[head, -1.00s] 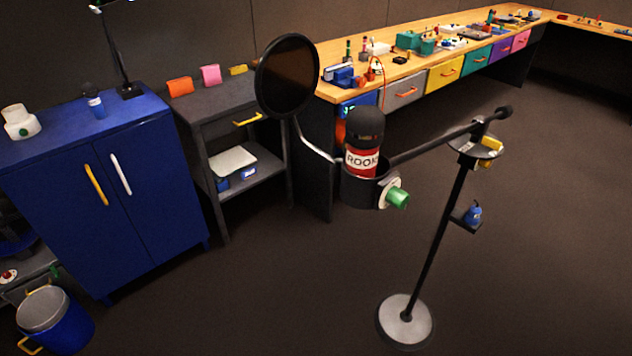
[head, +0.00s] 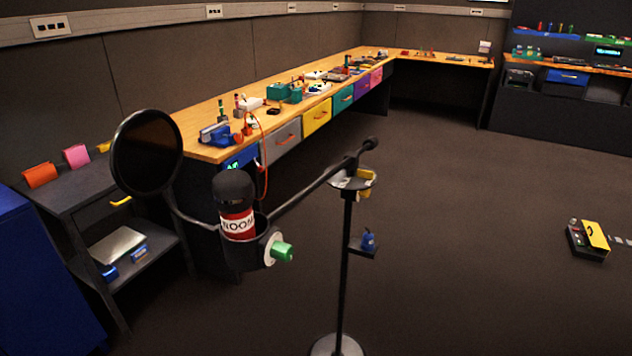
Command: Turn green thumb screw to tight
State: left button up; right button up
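The green thumb screw (head: 282,251) sticks out to the right from a pale round collar (head: 268,248) on the side of a black microphone holder (head: 240,252). A black microphone with a red and white label (head: 237,224) sits upright in the holder. The holder hangs at the left end of a slanted boom arm (head: 310,188) on a black stand (head: 344,265). How tight the screw is cannot be told. Neither of my grippers is in the head view.
A round black pop filter (head: 147,152) stands left of the microphone. A long workbench (head: 200,142) with coloured drawers runs behind. A grey shelf cart (head: 70,200) and blue cabinet (head: 35,290) are at left. A yellow and black device (head: 588,240) lies on the open floor at right.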

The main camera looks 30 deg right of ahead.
aim_at(282, 251)
jog(key=k, duration=0.55)
jog(key=u, duration=0.9)
jog(key=i, duration=0.8)
jog(key=z, duration=1.5)
